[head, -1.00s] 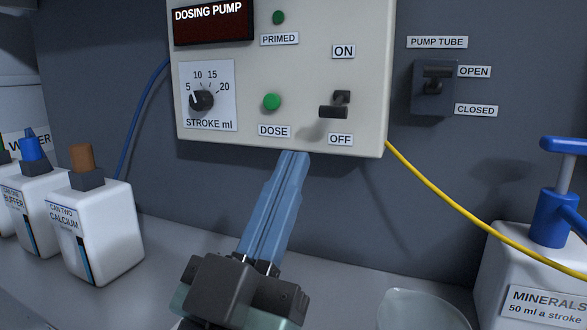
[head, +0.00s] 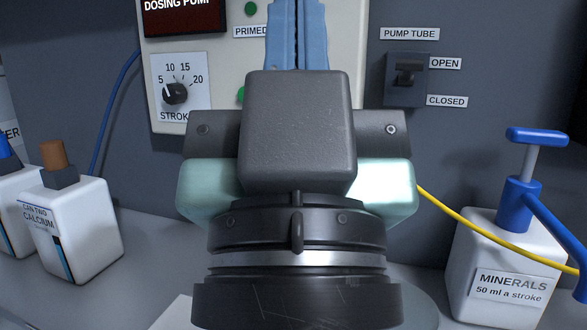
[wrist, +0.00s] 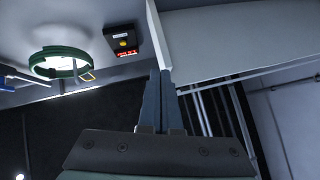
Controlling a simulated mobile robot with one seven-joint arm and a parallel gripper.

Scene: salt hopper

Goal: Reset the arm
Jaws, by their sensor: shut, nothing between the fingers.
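My gripper (head: 297,30) rises upright in the middle of the head view, in front of the dosing pump panel (head: 347,60). Its two blue fingers are shut together with nothing between them. My wrist and gripper body hide the panel's lower right part, including the switch and most of the dose button. In the wrist view my gripper (wrist: 158,75) points at a pale wall, a green ring (wrist: 58,63) and a small dark box with a red display (wrist: 122,40). I cannot tell whether the fingertips touch anything.
A white calcium can (head: 80,235) stands on the left of the bench. A minerals container (head: 505,265) with a blue pump top (head: 520,205) stands at the right. A yellow tube (head: 460,220) runs to the right. The pump tube switch (head: 406,75) is on the wall.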

